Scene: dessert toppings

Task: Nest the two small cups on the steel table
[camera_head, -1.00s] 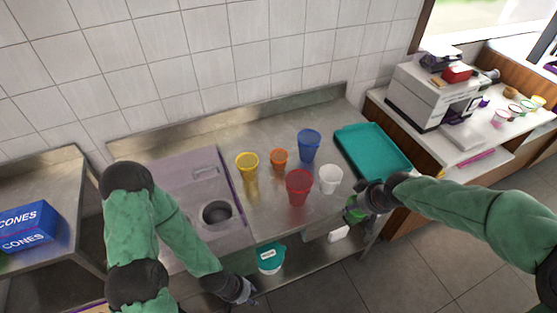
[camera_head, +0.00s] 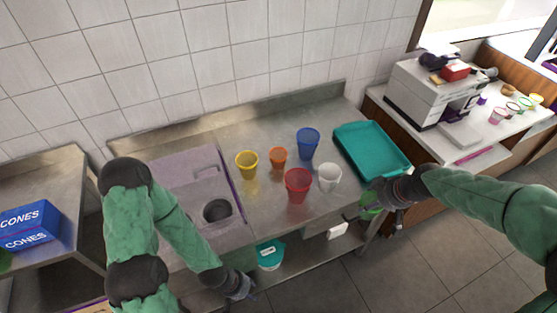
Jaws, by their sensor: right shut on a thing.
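A small orange cup (camera_head: 278,157) stands on the steel table (camera_head: 265,125) between a yellow cup (camera_head: 247,164) and a tall blue cup (camera_head: 307,144). A red cup (camera_head: 298,184) and a white cup (camera_head: 329,177) stand nearer the front edge. My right gripper (camera_head: 372,201) is shut on a green cup (camera_head: 370,208), just off the front right of the table, to the right of the white cup; the gripper hides part of the cup. My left gripper (camera_head: 243,290) is low in front of the table, away from the cups; its fingers are too small and dark to read.
A teal tray (camera_head: 395,168) lies on the table's right end. A lilac sink unit (camera_head: 185,172) with a round well is at left. A teal-lidded tub (camera_head: 270,256) is on the lower shelf. A wooden counter with a machine (camera_head: 425,90) stands at right. The table's back is clear.

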